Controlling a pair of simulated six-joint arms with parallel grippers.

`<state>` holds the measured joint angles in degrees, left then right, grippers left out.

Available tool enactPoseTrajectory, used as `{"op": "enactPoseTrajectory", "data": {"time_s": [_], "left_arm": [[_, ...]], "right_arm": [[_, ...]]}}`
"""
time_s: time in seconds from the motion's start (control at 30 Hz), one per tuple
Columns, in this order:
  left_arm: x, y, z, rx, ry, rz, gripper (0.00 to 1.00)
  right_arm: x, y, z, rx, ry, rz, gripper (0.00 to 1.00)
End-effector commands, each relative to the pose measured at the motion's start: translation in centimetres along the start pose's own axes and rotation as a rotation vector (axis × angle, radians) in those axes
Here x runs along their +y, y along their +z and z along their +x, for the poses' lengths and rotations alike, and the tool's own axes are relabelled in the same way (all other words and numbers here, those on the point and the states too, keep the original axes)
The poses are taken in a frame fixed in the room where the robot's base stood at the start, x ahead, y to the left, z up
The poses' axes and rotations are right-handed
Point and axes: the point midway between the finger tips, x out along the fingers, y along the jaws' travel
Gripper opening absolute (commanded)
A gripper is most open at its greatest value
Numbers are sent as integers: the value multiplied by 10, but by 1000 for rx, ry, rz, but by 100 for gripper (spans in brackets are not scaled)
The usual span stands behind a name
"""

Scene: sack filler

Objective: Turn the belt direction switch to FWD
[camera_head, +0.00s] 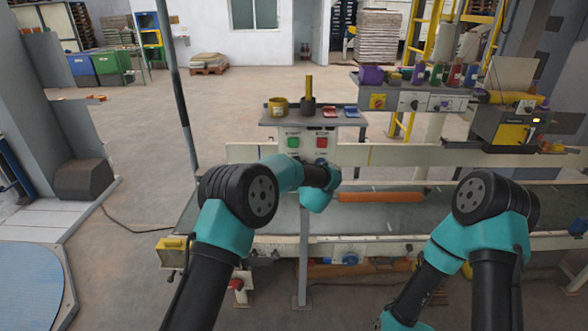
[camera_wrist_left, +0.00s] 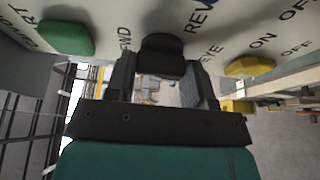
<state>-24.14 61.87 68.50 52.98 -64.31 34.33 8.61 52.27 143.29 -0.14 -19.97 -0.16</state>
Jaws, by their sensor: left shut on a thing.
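The belt direction switch is a black knob (camera_wrist_left: 161,55) on the pale control panel (camera_wrist_left: 108,18), with FWD printed on its left and REV on its upper right in the left wrist view. My left gripper (camera_wrist_left: 160,72) is shut on this knob, one finger on each side of it. I cannot tell exactly which label the knob points at. In the head view my left gripper (camera_head: 326,172) is in front of the lower panel, and my wrist hides the switch. My right arm reaches down at the lower right, its gripper out of view.
A green button (camera_wrist_left: 66,38) and a yellow knob (camera_wrist_left: 250,66) flank the switch. A red button (camera_head: 322,142) is above my left wrist. A conveyor with an orange roll (camera_head: 381,197) runs behind my arms. A shelf (camera_head: 310,120) with small items tops the panel.

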Motion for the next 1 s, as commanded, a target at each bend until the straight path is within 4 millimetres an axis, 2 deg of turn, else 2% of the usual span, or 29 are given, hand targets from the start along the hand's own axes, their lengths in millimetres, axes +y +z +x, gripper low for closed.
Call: {"op": "enactPoseTrajectory", "data": {"time_s": [0.33, 0.37, 0.6, 1.0], "left_arm": [[0, 0, 0, 0, -1, -4, 25], [0, 0, 0, 0, -1, -4, 51], [0, 0, 0, 0, -1, -3, 74], [0, 0, -6, 0, -1, -2, 74]], "right_arm": [[0, 0, 0, 0, 0, 0, 43], [0, 0, 0, 0, 0, 0, 43], [0, 0, 0, 0, 0, 0, 43], [0, 0, 0, 0, 0, 0, 43]]}}
